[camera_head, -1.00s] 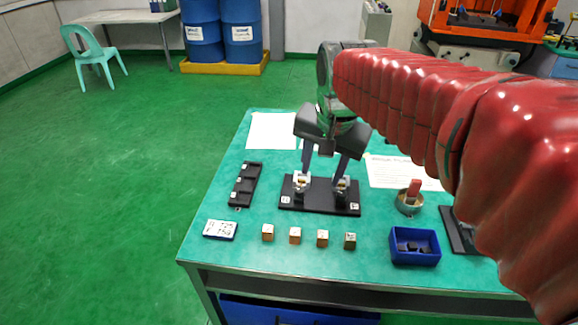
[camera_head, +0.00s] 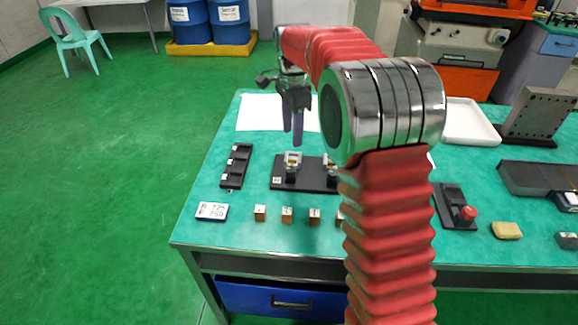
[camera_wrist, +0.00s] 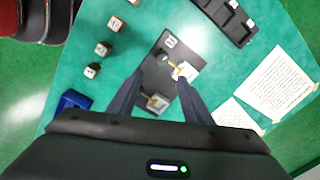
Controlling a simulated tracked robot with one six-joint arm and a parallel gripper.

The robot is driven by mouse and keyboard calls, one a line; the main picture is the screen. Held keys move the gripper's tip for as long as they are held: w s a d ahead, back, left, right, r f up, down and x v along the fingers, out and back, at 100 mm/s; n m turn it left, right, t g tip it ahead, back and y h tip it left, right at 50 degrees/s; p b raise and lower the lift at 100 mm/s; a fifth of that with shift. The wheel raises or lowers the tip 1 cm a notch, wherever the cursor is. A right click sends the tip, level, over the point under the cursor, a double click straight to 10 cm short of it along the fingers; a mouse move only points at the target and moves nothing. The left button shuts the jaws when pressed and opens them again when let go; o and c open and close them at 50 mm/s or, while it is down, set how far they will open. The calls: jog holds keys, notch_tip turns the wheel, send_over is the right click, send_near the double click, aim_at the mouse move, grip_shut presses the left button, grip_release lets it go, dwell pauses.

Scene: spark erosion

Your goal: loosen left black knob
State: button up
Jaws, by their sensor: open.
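The black base plate (camera_head: 308,187) lies on the green table and carries two metal clamps, each with a black knob on its front side. The left clamp (camera_head: 293,159) has the left black knob (camera_head: 291,176) below it. In the wrist view that knob (camera_wrist: 163,58) sits near a white label, beside the left clamp (camera_wrist: 187,71). My gripper (camera_head: 293,140) is open and empty, fingers pointing down above and behind the left clamp. In the wrist view my gripper (camera_wrist: 159,77) has its fingers apart over the plate. My arm partly hides the right clamp (camera_head: 330,160).
Several small cubes (camera_head: 287,215) stand in front of the plate. A black slotted tray (camera_head: 236,167) and a white-topped box (camera_head: 212,211) are to the left. A paper sheet (camera_head: 262,108) lies behind. A blue bin (camera_wrist: 72,102) shows in the wrist view.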

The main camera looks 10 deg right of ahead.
aim_at(291, 169)
jog(key=shift+w+f+m, duration=0.3)
jog(key=shift+w+f, duration=0.3)
jog(key=shift+f, duration=0.05)
jog(key=shift+f, duration=0.1)
notch_tip(291, 169, down, 14)
jog(key=shift+r, duration=0.2)
dwell(0.4)
jog(key=c, duration=1.1)
